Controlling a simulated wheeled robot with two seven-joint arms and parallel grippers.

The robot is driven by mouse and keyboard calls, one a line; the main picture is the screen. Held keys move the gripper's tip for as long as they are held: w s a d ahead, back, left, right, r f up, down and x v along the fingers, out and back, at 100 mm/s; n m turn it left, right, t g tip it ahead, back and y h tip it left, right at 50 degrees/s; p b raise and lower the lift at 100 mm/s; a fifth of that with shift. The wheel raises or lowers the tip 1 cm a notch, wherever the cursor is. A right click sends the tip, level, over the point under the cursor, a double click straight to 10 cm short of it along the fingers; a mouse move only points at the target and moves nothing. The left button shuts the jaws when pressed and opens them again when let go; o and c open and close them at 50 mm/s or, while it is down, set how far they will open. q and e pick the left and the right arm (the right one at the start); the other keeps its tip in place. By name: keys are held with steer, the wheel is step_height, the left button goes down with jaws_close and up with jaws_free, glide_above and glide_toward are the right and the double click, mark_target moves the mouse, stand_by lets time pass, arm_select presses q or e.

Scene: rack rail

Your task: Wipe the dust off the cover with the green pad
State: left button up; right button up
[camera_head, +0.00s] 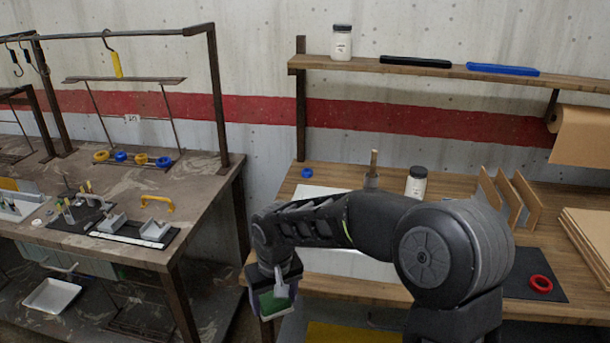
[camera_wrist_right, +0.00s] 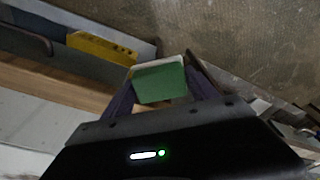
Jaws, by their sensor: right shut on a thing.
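The green pad (camera_head: 273,303) has a pale backing and hangs in front of the left end of the wooden workbench. My right gripper (camera_head: 272,288) is shut on it. In the right wrist view the pad (camera_wrist_right: 160,83) sits between the two dark fingers. A pale, flat panel (camera_head: 318,193), which looks like the cover, lies on the bench, and my right arm hides much of its middle. The pad is apart from this panel, to its lower left. I cannot make out dust on it. My left gripper is out of view.
On the wooden workbench (camera_head: 450,184) stand a jar (camera_head: 416,182), upright boards (camera_head: 514,199) and a red ring (camera_head: 540,284) on a dark mat. A shelf (camera_head: 440,69) runs above. A grey bench (camera_head: 60,215) with tools stands left, across a gap.

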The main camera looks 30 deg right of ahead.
steer(key=shift+w+a, duration=0.2)
steer(key=shift+w, duration=0.1)
steer(key=shift+r, duration=0.1)
steer(key=shift+s+d, duration=0.1)
steer(key=shift+s, duration=0.05)
